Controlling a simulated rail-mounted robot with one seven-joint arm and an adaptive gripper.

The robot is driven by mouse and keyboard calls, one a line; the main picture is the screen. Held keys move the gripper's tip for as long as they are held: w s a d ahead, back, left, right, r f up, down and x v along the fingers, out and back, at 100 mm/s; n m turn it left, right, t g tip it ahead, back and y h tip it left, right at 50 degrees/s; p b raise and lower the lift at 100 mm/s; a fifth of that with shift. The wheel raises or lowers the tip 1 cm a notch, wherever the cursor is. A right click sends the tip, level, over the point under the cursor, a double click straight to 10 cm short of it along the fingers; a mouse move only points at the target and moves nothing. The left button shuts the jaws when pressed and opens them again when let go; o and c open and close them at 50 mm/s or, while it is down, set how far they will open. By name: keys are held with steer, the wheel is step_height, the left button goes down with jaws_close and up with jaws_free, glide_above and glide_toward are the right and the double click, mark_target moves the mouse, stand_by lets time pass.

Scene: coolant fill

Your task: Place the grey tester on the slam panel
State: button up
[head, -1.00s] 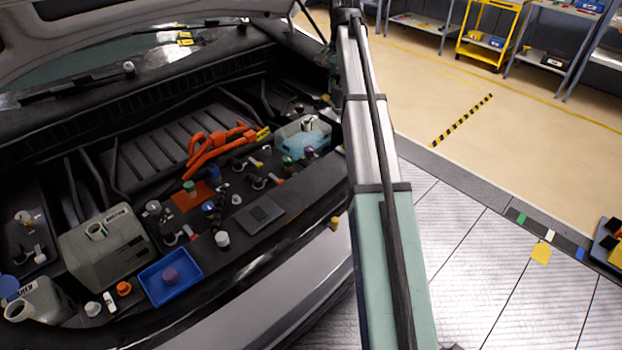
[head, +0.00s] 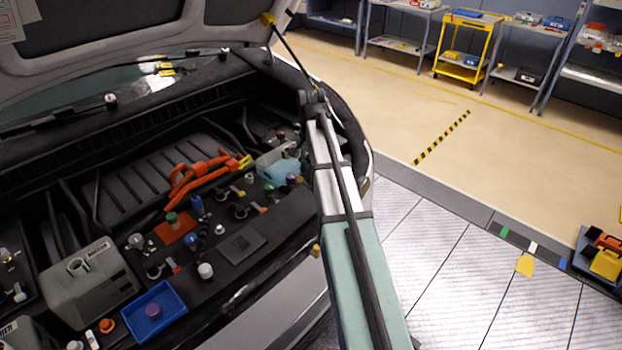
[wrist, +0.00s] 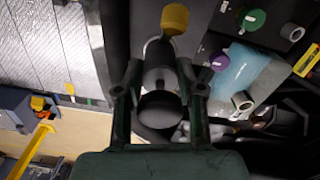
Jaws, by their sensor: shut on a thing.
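My gripper (wrist: 160,84) shows in the wrist view, its two dark fingers closed around a grey rounded thing (wrist: 158,76), which I take to be the grey tester. Its lower part is dark and round, and its full shape is hard to make out. In the head view my arm hides the gripper and the tester. The slam panel (head: 275,222) is the black strip along the front of the engine bay. A dark grey square pad (head: 240,243) lies on it, left of my arm. I cannot tell how far the tester is above the panel.
A blue tray (head: 136,322) holding a purple cap stands at the panel's left. A white-capped post (head: 205,270) stands between tray and pad. A yellow cap (wrist: 175,18) shows just past the gripper. Purple (wrist: 219,60) and green (wrist: 253,19) caps and a pale blue reservoir (wrist: 240,70) are beside it.

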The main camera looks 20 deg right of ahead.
steer(key=shift+f+p, duration=0.5)
steer(key=shift+f, duration=2.4)
steer(key=shift+f, duration=0.15)
steer(key=o, duration=0.9)
step_height(320, 180, up, 12)
steer(key=shift+r+b, duration=0.15)
steer(key=shift+b, duration=1.1)
